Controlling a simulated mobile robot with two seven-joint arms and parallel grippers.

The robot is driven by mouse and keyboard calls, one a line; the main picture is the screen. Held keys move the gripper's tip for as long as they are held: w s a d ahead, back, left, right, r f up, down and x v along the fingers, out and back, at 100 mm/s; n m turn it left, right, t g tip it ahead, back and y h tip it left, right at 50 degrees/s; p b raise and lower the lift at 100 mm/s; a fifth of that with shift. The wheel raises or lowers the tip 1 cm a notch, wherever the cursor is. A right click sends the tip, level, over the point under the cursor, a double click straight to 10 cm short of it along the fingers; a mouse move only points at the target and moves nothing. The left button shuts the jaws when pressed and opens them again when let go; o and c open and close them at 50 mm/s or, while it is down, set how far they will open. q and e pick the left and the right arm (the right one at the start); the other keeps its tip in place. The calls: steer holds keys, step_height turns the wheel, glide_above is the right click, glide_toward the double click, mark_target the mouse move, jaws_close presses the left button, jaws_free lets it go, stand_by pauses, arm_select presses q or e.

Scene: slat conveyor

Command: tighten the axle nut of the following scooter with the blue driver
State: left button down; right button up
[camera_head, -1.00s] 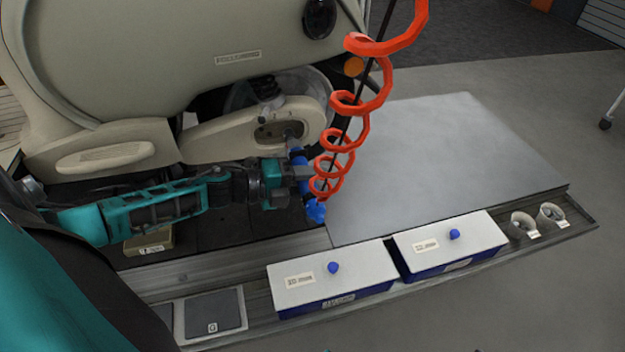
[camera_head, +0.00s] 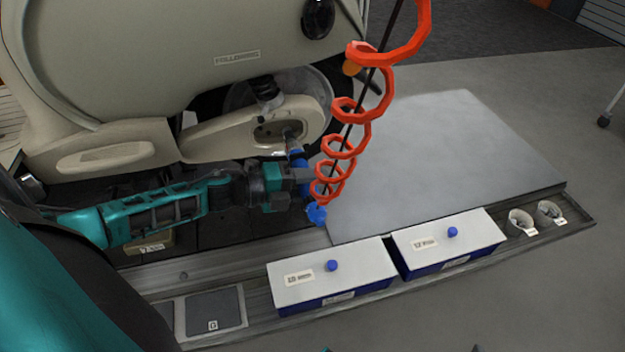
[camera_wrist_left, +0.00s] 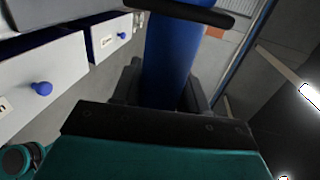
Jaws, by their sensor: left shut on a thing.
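The scooter (camera_head: 150,75) is beige and carries a plate reading FOLLOWING; it fills the upper left of the head view. Its axle area is a dark recess (camera_head: 272,132) in the beige rear cover. My left gripper (camera_head: 298,183) is shut on the blue driver (camera_head: 317,214), whose blue body also shows in the left wrist view (camera_wrist_left: 172,60). The driver's thin grey tip (camera_head: 291,138) points up at the recess. I cannot tell whether it touches the nut, which is too small to make out.
An orange coiled hose (camera_head: 341,147) hangs beside the driver. A grey plate (camera_head: 460,150) lies to the right. Two white-topped boxes with blue knobs, one at left (camera_head: 305,285) and one at right (camera_head: 425,243), stand in front. Two small cups (camera_head: 520,222) sit at far right.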

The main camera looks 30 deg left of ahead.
mark_target(321, 205)
arm_select(q)
steer(key=shift+s+d+r+p, duration=0.1)
steer(key=shift+s+d+p, duration=0.85)
steer(key=shift+d, duration=0.2)
steer(key=shift+s+d+p, duration=0.5)
steer(key=shift+s+d, duration=0.4)
steer(key=shift+d, duration=0.05)
